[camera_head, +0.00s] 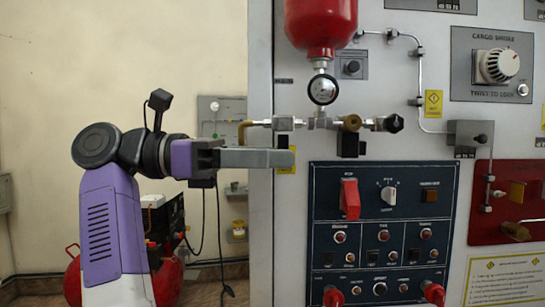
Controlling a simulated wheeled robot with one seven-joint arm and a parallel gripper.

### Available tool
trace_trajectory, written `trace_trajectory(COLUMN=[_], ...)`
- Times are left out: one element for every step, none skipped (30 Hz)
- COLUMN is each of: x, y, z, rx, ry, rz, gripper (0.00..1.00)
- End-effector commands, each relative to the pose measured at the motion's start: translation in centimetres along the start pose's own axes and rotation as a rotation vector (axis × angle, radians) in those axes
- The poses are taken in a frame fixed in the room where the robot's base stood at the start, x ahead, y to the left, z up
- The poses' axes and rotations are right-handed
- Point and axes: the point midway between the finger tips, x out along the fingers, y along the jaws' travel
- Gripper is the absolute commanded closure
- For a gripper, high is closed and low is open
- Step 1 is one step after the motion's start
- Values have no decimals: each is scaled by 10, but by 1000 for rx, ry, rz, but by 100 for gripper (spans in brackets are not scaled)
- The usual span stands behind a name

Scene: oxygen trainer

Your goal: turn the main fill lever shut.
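My gripper (275,158) is at the left edge of the grey panel, its grey fingers pointing right, just below a horizontal pipe. Seen from the side, the fingers overlap, so I cannot tell whether they are open or shut. The pipe has a brass elbow (243,130) at its left end and a brass valve body with a black handle hanging down (350,144) to the right. A brass lever (515,230) sits on a red plate at the lower right. No readable label shows which is the main fill lever. The gripper is apart from the black handle and the brass lever.
A red bottle (320,22) and a round gauge (322,89) are above the pipe. A dark blue switch panel (385,232) with red switch covers is below. A cargo smoke knob (498,66) is at upper right. Black and red equipment (168,240) stands behind my arm at left.

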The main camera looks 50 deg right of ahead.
Motion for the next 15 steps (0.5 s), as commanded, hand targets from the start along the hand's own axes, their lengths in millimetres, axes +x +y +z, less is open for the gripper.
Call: trace_trajectory(x=[0, 0, 0, 0, -1, -2, -3, -5, -9, -12, -16, -23, -28, -33, -40], y=[0, 0, 0, 0, 0, 0, 0, 0, 0, 0, 1, 0, 0, 0, 0], z=[0, 0, 0, 0, 0, 0, 1, 1, 1, 2, 2, 2, 3, 2, 2], rx=[0, 0, 0, 0, 0, 0, -1, -1, -1, -2, -2, -2, -1, -3, -5], ry=[-1, -1, -1, -1, -1, -2, -2, -3, -2, -2, -2, -3, -2, -2, 0], rz=[0, 0, 0, 0, 0, 1, 1, 2, 2, 2, 2, 2, 2, 3, 3], gripper=[70, 70, 70, 70, 70, 70, 70, 70, 70, 70, 70, 70, 70, 70, 70])
